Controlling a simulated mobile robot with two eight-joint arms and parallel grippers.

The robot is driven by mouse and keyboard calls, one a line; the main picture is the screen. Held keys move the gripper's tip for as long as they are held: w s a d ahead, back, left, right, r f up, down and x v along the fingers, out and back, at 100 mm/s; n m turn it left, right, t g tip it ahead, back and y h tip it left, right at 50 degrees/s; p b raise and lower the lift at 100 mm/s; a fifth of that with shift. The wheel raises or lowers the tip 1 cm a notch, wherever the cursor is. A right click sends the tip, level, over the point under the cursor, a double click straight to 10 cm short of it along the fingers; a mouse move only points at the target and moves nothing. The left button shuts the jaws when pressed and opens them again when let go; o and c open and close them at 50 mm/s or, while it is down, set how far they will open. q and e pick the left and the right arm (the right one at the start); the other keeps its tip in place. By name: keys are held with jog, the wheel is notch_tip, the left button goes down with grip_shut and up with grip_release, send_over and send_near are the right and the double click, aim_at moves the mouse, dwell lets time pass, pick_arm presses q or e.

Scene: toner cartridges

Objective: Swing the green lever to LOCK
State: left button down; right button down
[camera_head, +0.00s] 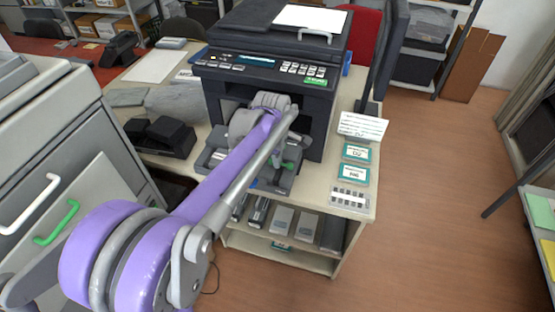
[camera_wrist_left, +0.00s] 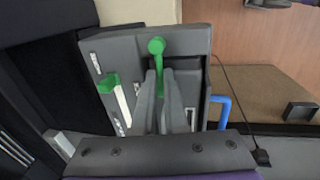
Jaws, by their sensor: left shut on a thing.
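The green lever (camera_wrist_left: 157,47) stands up from a grey tray-like unit (camera_wrist_left: 200,45), its round knob past my fingertips in the left wrist view. My left gripper (camera_wrist_left: 161,82) is shut on the lever's shaft, one finger on each side. In the head view a small green part (camera_head: 289,165) shows at the front of the black printer (camera_head: 265,95), beside my arm, which hides most of the gripper. A second green tab (camera_wrist_left: 108,84) sits to the left of the lever, by a white strip. I cannot read a LOCK mark. My right gripper is not in view.
Teal-edged label cards (camera_head: 354,173) and a white sign (camera_head: 362,126) lie on the table right of the printer. A black device (camera_head: 160,137) stands to its left. A blue handle (camera_wrist_left: 223,108) juts out right of the lever.

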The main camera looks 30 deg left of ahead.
pick_arm(q)
jog(key=c, duration=1.2)
grip_release()
jog(key=shift+c, duration=0.2)
jog(key=shift+r, duration=0.1)
notch_tip(320, 180, up, 10)
jog(key=s, duration=0.2)
jog(key=shift+d+r+p, duration=0.25)
jog(key=shift+p, duration=0.15)
